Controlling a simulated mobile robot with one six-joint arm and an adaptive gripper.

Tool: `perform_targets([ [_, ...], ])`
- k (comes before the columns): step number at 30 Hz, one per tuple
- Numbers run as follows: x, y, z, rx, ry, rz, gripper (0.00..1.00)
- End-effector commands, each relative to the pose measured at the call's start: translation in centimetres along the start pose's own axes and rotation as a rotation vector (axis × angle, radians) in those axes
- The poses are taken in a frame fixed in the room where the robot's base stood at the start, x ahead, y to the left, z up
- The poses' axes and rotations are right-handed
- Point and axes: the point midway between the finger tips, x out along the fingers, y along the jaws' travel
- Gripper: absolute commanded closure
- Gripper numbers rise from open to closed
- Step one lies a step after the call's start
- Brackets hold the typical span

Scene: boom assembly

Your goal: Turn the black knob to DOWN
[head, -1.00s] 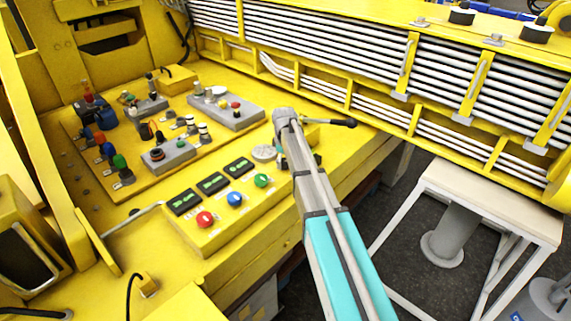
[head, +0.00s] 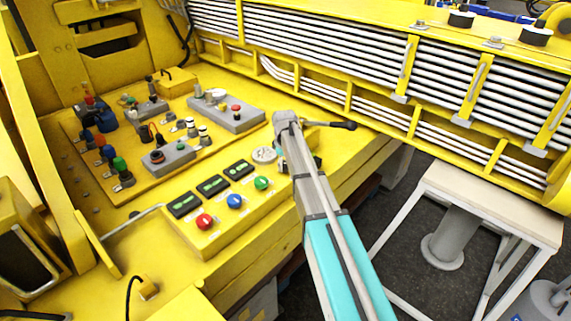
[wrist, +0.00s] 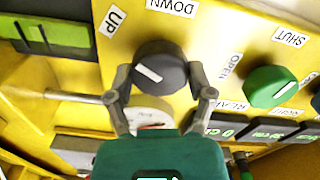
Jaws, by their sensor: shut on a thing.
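The black knob (wrist: 160,64) is on the yellow panel in the wrist view, with a white marker line on its face. The line lies slantwise, its upper-left end toward the UP label (wrist: 113,20). The DOWN label (wrist: 171,8) is above the knob in that picture. My gripper (wrist: 160,78) has one finger on each side of the knob, closed against it. In the head view the knob and my fingers are hidden behind my arm.
A green knob (wrist: 271,87) sits to the right in the wrist view, near the SHUT and OPEN labels. Red (head: 205,221), blue (head: 235,201) and green (head: 261,183) knobs line the panel left of my arm. A black-tipped lever (head: 343,125) extends right of it.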

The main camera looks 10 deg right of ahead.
Motion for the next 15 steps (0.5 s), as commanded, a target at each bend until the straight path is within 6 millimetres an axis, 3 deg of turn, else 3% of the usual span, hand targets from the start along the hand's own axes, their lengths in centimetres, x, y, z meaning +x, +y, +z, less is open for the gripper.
perform_targets([
  [15, 0.0, 0.21, -0.07, 0.249, 0.0, 0.006, 0.79],
])
